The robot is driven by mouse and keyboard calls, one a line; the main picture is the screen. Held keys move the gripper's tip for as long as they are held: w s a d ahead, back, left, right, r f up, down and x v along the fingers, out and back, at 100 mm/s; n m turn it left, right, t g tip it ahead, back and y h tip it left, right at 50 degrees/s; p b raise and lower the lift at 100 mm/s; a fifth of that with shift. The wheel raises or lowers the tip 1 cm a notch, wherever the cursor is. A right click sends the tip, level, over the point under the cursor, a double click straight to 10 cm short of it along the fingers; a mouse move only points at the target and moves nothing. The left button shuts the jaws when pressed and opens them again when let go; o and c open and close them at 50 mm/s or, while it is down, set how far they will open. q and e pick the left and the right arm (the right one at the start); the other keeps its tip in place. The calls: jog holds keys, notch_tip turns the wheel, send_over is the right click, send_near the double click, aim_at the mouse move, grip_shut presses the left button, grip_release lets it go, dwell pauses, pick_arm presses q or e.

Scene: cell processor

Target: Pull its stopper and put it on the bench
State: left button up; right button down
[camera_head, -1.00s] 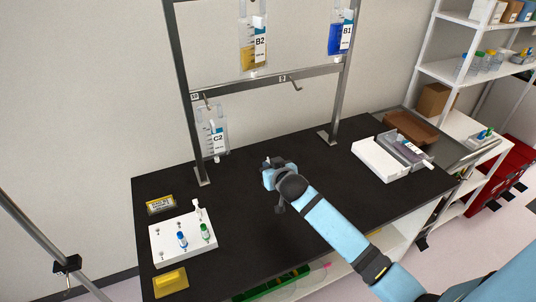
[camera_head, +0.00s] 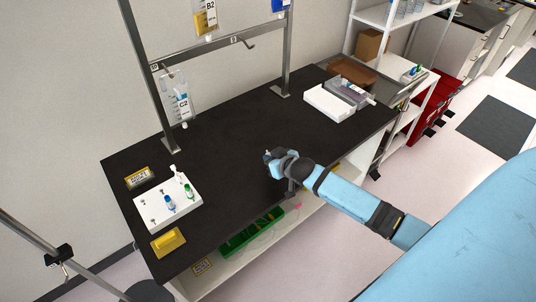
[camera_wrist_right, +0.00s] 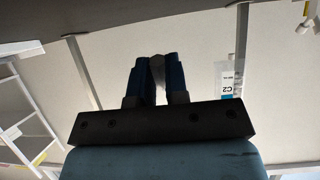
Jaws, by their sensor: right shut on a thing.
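My right gripper (camera_head: 270,155) is above the black bench (camera_head: 225,135), close to its front edge, with the arm coming in from the right. In the right wrist view the two dark blue fingers (camera_wrist_right: 157,76) are shut on a small pale piece (camera_wrist_right: 157,66). It looks like a stopper, but most of it is hidden between the fingers. A pale speck also shows at the fingertips in the head view. The gripper seems apart from the bench top. My left gripper is not in view.
A white block (camera_head: 152,207) with blue-capped and green-capped vials stands at the bench's left, beside a yellow piece (camera_head: 168,242). Bag C2 (camera_head: 182,108) hangs from the metal frame (camera_head: 215,48). White and grey trays (camera_head: 328,103) lie at the back right. The bench middle is clear.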

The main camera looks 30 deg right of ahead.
jog(key=shift+f+b, duration=0.4)
jog(key=shift+f, duration=0.25)
notch_tip(320, 180, down, 4)
jog(key=b, duration=0.3)
jog(key=shift+f+b, duration=0.25)
jog(key=shift+b, duration=0.25)
jog(key=shift+f, duration=0.2)
jog(key=c, duration=1.1)
grip_release()
jog(key=shift+o, duration=0.2)
jog(key=shift+s+r, duration=0.1)
